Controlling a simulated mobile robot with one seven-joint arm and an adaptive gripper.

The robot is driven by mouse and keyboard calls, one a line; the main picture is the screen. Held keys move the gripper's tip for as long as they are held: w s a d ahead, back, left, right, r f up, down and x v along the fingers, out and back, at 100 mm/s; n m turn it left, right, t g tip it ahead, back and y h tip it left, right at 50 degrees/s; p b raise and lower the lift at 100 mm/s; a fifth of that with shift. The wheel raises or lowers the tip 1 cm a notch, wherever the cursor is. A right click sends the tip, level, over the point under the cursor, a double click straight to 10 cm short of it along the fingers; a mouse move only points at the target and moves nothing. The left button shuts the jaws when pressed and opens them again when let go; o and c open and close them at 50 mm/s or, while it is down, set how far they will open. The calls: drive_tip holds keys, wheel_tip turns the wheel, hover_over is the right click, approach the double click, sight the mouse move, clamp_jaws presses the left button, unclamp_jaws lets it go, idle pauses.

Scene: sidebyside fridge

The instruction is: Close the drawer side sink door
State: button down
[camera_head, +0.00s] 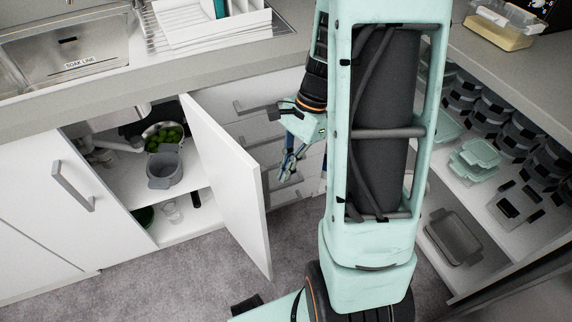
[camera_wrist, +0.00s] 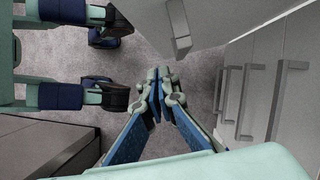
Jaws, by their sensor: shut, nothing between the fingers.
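The drawer side sink door (camera_head: 232,178) is a white panel that stands wide open, swung out from the cabinet under the sink next to the drawers. In the wrist view the door (camera_wrist: 215,18) shows at the top, with its grey handle (camera_wrist: 179,26). My gripper (camera_head: 287,172) is on the drawer side of the open door, in front of the drawer fronts. In the wrist view my gripper (camera_wrist: 160,82) has its fingers together and empty, pointing towards the door, apparently apart from it.
Drawers (camera_wrist: 262,80) with protruding handles stand close on the right in the wrist view. The open cabinet holds a grey pot (camera_head: 164,170) and green fruit (camera_head: 164,138). The other sink door (camera_head: 55,190) is shut. Open shelves (camera_head: 480,190) with containers are at the right.

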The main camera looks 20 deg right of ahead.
drive_tip(key=b, duration=0.2)
hover_over(266, 196)
drive_tip(key=s+d, duration=0.2)
drive_tip(key=d, duration=0.1)
wheel_tip(266, 196, down, 5)
drive_tip(key=a, duration=0.1)
drive_tip(key=s+a, duration=0.1)
drive_tip(key=a, duration=0.1)
drive_tip(key=shift+s+a+r, duration=0.15)
drive_tip(key=shift+s+a, duration=0.05)
drive_tip(key=shift+a, duration=0.1)
drive_tip(key=shift+a, duration=0.15)
